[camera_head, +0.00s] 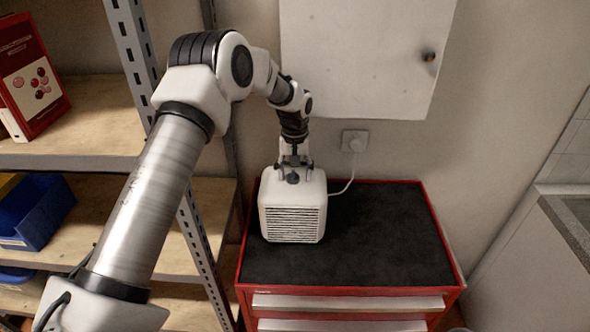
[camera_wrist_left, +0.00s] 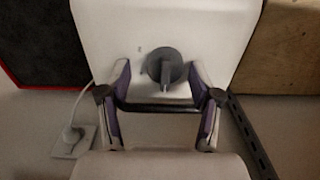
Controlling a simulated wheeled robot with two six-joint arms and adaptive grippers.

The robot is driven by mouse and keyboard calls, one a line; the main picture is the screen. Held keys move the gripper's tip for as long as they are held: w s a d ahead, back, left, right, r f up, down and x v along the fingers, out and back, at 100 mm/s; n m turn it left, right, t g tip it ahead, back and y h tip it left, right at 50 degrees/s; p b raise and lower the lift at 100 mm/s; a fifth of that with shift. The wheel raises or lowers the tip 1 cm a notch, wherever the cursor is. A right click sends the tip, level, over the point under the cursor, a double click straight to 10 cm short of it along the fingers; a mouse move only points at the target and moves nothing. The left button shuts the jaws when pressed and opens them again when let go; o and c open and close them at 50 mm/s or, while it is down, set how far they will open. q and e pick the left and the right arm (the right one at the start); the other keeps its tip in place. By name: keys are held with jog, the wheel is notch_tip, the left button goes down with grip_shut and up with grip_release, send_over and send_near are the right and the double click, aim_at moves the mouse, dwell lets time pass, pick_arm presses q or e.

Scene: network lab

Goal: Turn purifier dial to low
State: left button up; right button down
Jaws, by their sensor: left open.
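The white purifier (camera_head: 292,222) stands upright on the black top of a red tool cabinet, its slatted grille facing the front. Its grey round dial (camera_head: 292,178) is on the top; in the left wrist view the dial (camera_wrist_left: 167,73) shows a raised ridge running roughly up and down, with small faint marks to its upper left. My left gripper (camera_head: 294,167) is over the purifier's top, pointing down. In the left wrist view its open fingers (camera_wrist_left: 160,68) are on either side of the dial, apart from it. My right gripper is not in view.
The red cabinet (camera_head: 345,291) has free black top to the purifier's right. A white cord runs to a wall socket (camera_head: 355,141) behind. A wall cabinet (camera_head: 365,55) hangs above. A metal shelf post (camera_head: 196,240) and shelves with a blue bin (camera_head: 38,212) are left.

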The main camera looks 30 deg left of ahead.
pick_arm(q)
jog(key=shift+s+d+r, duration=0.1)
jog(key=shift+s+r, duration=0.15)
jog(key=shift+s, duration=0.05)
jog(key=shift+c, duration=1.3)
jog(key=shift+s+r, duration=0.15)
jog(key=shift+s, duration=0.1)
jog(key=c, duration=0.9)
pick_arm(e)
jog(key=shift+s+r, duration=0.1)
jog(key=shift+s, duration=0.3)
pick_arm(q)
jog(key=shift+m, duration=0.3)
jog(key=m, duration=0.5)
jog(key=shift+f, duration=0.2)
jog(key=m+b, duration=0.1)
jog(key=m, duration=0.5)
jog(key=shift+s+f, duration=0.1)
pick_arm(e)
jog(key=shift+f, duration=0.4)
pick_arm(q)
jog(key=shift+m, duration=0.3)
